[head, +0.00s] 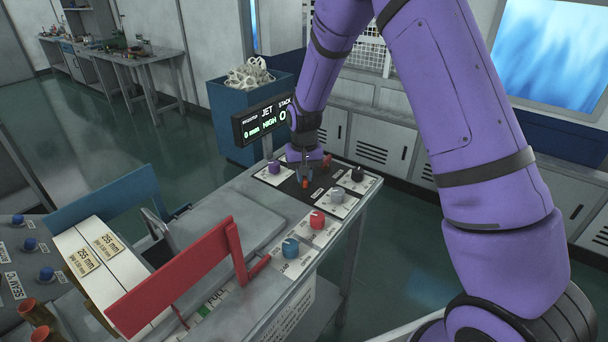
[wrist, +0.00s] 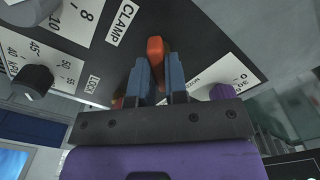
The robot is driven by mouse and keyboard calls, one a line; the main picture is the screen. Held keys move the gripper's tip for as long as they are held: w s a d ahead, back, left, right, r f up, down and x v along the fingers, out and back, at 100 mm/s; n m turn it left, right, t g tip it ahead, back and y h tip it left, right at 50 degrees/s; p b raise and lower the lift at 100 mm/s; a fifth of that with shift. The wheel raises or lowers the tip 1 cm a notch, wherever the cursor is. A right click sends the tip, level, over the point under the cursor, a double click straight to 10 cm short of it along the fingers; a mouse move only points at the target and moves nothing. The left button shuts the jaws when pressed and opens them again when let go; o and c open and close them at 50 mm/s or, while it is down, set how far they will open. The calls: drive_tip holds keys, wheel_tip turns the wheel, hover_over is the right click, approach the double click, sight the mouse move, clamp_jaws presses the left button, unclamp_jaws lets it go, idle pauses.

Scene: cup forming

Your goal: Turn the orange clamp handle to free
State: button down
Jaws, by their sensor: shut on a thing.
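The orange clamp handle (wrist: 155,48) shows between my gripper's fingers in the wrist view, its rounded end sticking out past the fingertips. My gripper (wrist: 158,70) has two blue-grey fingers shut on it, one on each side. The CLAMP label (wrist: 124,25) is beside the handle, and the LOCK label (wrist: 93,84) is to the left of the fingers. In the head view, my gripper (head: 303,171) points down at the dark panel, with the orange handle end (head: 305,184) just below it. The handle's base is partly hidden by the fingers, and I see no FREE label.
A black knob (wrist: 33,80) and a purple knob (wrist: 222,92) flank my gripper. A display (head: 262,118) stands close behind on the left.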

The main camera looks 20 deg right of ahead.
drive_tip(key=n, duration=0.4)
drive_tip(key=shift+n, duration=2.2)
drive_tip(key=c, duration=1.1)
unclamp_jaws()
drive_tip(key=shift+c, duration=0.2)
wheel_tip(320, 180, up, 11)
drive_tip(key=shift+f, duration=0.1)
